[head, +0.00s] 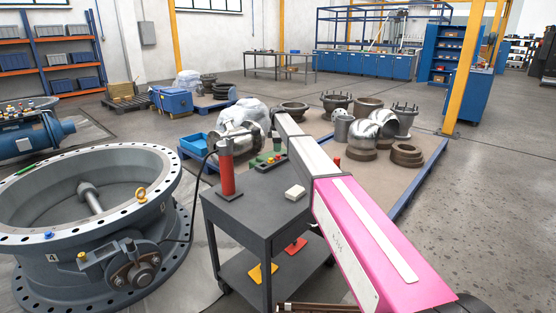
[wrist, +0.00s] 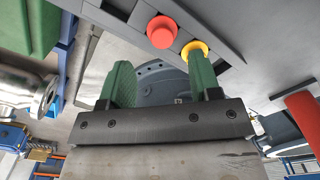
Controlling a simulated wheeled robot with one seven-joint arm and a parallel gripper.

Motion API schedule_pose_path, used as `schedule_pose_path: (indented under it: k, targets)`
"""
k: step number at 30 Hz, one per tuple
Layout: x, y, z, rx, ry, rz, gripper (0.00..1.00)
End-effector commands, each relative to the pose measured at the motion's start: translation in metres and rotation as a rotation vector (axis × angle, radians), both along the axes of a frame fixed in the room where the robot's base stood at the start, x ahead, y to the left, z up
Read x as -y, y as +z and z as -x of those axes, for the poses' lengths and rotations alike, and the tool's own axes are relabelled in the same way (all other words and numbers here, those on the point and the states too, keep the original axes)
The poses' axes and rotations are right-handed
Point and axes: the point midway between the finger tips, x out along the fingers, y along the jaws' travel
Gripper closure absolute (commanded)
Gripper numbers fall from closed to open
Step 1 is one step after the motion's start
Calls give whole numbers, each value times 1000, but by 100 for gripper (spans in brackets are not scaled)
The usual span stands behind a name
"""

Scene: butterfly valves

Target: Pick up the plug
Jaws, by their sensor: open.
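No plug can be told for certain in either view. My gripper (wrist: 162,78) is open, its two green fingers apart, with nothing held between them. In the wrist view a red round piece (wrist: 162,31) lies beyond the gap between the fingers.
A large flanged valve (head: 128,259) stands at the left. Metal pipe parts (head: 362,142) sit behind my arm. Open floor (head: 480,215) lies at the right.

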Motion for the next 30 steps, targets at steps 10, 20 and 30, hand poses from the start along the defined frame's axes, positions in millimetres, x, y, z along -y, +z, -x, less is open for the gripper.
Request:
schedule_pose_path:
  k: [10,20,30]
  targets:
    - [5,-41,3,-1,0,0,43]
    - [5,-49,2,1,0,0,49]
    - [5,-49,2,1,0,0,97]
